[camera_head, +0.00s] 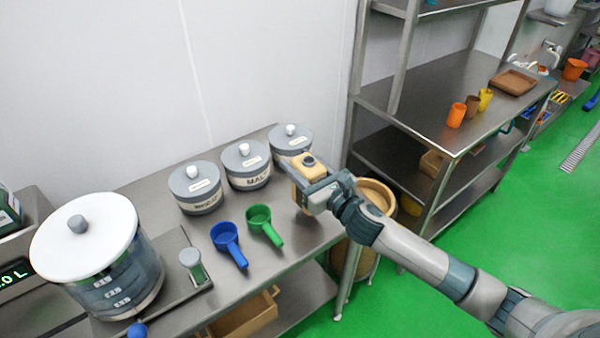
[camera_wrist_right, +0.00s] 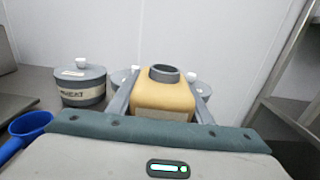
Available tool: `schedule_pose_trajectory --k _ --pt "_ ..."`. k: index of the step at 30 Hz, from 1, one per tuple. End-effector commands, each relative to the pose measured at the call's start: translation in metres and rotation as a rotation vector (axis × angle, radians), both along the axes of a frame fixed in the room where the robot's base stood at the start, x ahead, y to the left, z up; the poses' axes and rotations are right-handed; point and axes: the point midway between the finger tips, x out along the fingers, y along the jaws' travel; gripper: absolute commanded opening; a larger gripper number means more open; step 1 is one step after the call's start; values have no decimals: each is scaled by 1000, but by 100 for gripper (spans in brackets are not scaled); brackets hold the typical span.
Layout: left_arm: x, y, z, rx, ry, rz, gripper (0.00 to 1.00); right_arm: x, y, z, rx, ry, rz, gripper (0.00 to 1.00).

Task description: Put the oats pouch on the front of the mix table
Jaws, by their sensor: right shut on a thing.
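The oats pouch (camera_head: 308,165) is tan with a dark round cap and is held at the right end of the steel mix table (camera_head: 268,272). My right gripper (camera_head: 300,180) is shut on it. In the right wrist view the pouch (camera_wrist_right: 165,92) stands upright between the two fingers of my right gripper (camera_wrist_right: 164,100). Its underside is hidden there, and I cannot tell whether it touches the table. My left gripper is not in view.
Three grey lidded pots (camera_head: 245,166) stand along the table's back. A blue scoop (camera_head: 227,240) and a green scoop (camera_head: 262,222) lie in front of them. A large clear container (camera_head: 110,275) with a white lid stands at left. A steel shelf (camera_head: 420,105) rises at right.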

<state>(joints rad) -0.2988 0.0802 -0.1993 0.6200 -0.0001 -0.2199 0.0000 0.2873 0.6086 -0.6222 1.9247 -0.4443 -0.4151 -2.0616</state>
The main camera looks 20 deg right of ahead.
Motion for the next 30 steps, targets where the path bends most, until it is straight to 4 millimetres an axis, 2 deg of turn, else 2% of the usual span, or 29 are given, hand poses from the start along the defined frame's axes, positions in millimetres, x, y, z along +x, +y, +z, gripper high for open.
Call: schedule_pose_trajectory --k 3,8,21,22,23,24,30 --pt "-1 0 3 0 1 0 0 -1 0 -16 3 6 -2 4" --pt "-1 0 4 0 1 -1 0 -1 0 -31 2 4 -2 4" --pt "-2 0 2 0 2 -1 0 -1 0 -37 -1 2 0 4" --pt "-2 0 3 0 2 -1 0 -1 0 -36 -1 2 0 52" --pt "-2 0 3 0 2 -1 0 -1 0 -36 -1 2 0 60" --pt "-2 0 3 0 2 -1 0 -1 0 -36 -1 2 0 64" --pt "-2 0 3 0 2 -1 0 -1 0 -36 -1 2 0 64"
